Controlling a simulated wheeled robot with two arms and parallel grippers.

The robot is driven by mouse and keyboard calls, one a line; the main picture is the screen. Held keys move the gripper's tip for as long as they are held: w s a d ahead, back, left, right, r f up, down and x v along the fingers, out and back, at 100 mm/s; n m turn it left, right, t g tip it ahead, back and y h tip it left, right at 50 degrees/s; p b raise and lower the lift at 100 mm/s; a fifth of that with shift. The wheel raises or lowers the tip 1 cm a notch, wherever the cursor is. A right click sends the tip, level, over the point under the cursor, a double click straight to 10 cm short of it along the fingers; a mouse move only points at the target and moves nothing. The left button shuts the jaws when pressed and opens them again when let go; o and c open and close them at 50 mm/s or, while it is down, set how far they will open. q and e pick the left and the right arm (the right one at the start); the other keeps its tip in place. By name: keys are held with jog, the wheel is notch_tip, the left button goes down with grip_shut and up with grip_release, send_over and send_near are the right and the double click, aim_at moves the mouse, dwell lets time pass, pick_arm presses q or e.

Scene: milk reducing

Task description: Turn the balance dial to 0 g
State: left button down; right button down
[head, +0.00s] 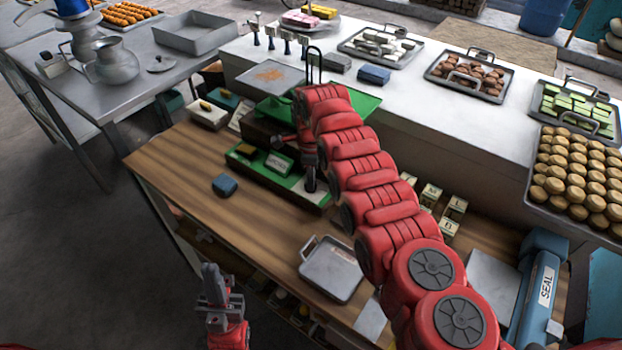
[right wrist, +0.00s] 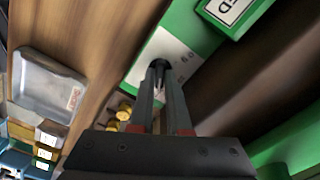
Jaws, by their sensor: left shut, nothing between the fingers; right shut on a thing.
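The green balance (head: 247,165) stands on the wooden counter, with a green pan (head: 360,104) at its back. In the right wrist view its pale front panel (right wrist: 180,52) carries a small dark dial (right wrist: 158,63). My right gripper (right wrist: 159,75) is shut on the dial, and its fingertips cover part of it. The dial's marks and reading are too small to make out. In the head view my right arm hides part of the balance. My left gripper (head: 213,275) is shut and empty, low at the front, apart from the counter.
A green sign block (right wrist: 236,10) is close to my right gripper. Small brass pieces (right wrist: 124,109) lie beside the panel. The counter's left part is mostly clear.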

dwell(0.3)
jog(key=shift+f+n+b, duration=0.2)
jog(key=shift+n+b, duration=0.4)
jog(key=shift+b, duration=0.25)
jog(key=n+b, duration=0.4)
jog(key=shift+a+b, duration=0.1)
jog(key=shift+b, duration=0.2)
jog(key=n+b, duration=0.1)
jog(key=n, duration=0.1)
jog(key=shift+r+n, duration=0.15)
jog(key=shift+n, duration=0.25)
jog(key=n, duration=0.3)
jog(key=shift+n, duration=0.3)
jog(key=n, duration=0.4)
jog(key=shift+n+p, duration=0.3)
jog(key=shift+p, duration=0.05)
jog(key=n, duration=0.4)
jog(key=shift+w, duration=0.1)
jog(key=shift+n+p, duration=0.3)
jog(key=shift+n, duration=1.5)
